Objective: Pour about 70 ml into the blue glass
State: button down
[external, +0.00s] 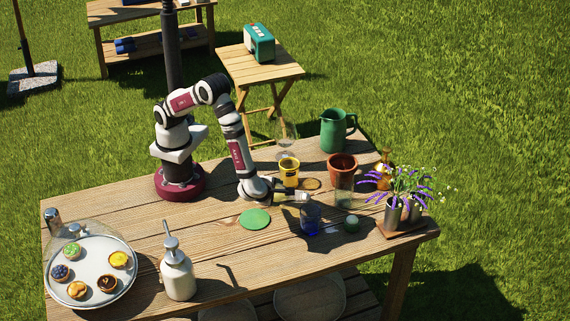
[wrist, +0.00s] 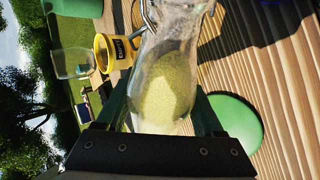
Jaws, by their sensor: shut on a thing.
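My gripper (external: 282,196) is shut on a clear glass bottle (wrist: 165,85) with a wire at its neck and pale yellow liquid inside. In the wrist view the bottle lies between both fingers, and the picture is turned on its side, so the bottle is tipped well over. The blue glass (external: 311,218) stands upright on the table, just beyond and below my gripper in the external view. The bottle's mouth is out of the wrist view, and I cannot tell whether liquid is flowing. The blue glass's contents are too small to make out.
A yellow cup (external: 289,172), a stemmed glass (wrist: 72,63), a terracotta pot (external: 342,167) and a clear tall glass (external: 344,192) stand close by. A small green item (external: 351,224) sits right of the blue glass. A green disc (external: 255,218) lies flat. The front middle is clear.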

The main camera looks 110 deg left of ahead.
jog(key=shift+w+r+g, duration=0.3)
jog(key=shift+r+g, duration=0.1)
jog(key=shift+r, duration=0.2)
jog(key=shift+w+r+m+p, duration=0.1)
jog(key=shift+r+m+p, duration=0.15)
jog(key=shift+m+p, duration=0.15)
jog(key=shift+r+m+g+y+p, duration=0.1)
jog(key=shift+m+g+y+p, duration=0.2)
jog(key=shift+g+p, duration=0.6)
dwell(1.0)
jog(key=shift+r+m+p, duration=0.3)
jog(key=shift+r+p, duration=0.2)
jog(key=shift+p, duration=0.55)
dwell(1.1)
jog(key=shift+s+f, duration=0.2)
jog(key=shift+f, duration=0.25)
jog(key=shift+f+n+t, duration=0.3)
jog(key=shift+n+t, duration=0.4)
jog(key=shift+t, duration=0.2)
jog(key=shift+s+f+n+t, duration=0.15)
jog(key=shift+f+n+t, duration=0.15)
jog(key=shift+f+t, duration=0.3)
jog(key=shift+f, duration=0.1)
